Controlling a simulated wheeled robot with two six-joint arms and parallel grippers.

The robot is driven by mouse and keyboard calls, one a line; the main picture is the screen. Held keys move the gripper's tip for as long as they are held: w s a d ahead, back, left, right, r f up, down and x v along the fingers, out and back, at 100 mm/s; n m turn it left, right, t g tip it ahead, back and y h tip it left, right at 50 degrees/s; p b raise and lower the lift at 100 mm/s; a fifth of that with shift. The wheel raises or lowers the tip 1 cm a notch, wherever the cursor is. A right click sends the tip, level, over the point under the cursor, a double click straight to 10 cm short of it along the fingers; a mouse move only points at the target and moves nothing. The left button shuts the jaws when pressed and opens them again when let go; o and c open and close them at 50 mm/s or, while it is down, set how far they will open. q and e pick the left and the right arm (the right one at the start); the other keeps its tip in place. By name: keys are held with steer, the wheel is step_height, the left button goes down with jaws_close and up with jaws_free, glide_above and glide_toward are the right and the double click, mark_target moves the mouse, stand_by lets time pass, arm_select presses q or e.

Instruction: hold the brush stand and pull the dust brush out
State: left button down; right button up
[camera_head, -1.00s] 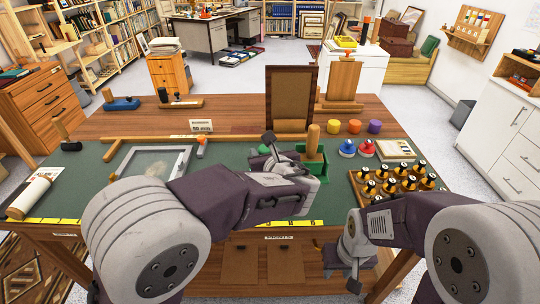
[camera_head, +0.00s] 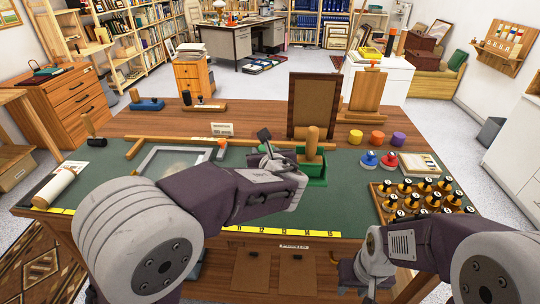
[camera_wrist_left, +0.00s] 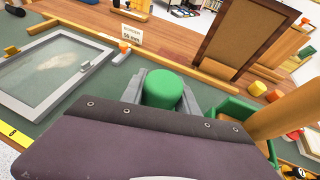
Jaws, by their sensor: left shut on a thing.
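The brush stand (camera_head: 316,180) is a green box on the green mat, near the middle of the bench in the head view. The dust brush's thick wooden handle (camera_head: 313,143) rises out of it; the brush's lower end is hidden. In the left wrist view the stand (camera_wrist_left: 236,110) and handle (camera_wrist_left: 285,113) are at right. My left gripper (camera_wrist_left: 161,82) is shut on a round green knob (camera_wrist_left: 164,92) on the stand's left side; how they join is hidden. My right gripper (camera_head: 362,282) hangs low at the bench's front edge, apart from the brush; its fingers are unclear.
A framed brown panel (camera_head: 315,104) stands behind the stand. A grey frame (camera_head: 150,160) lies left. A tray of black-topped pegs (camera_head: 378,196), blue (camera_head: 369,158) and red (camera_head: 389,160) knobs, and several coloured jars stand right. The mat between stand and peg tray is clear.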

arm_select(q)
steer(key=shift+a, duration=0.1)
stand_by(0.3)
step_height(320, 180, down, 10)
steer(key=b, duration=0.9)
steer(key=shift+f+b, duration=0.45)
steer(key=shift+b, duration=0.15)
stand_by(0.6)
stand_by(0.8)
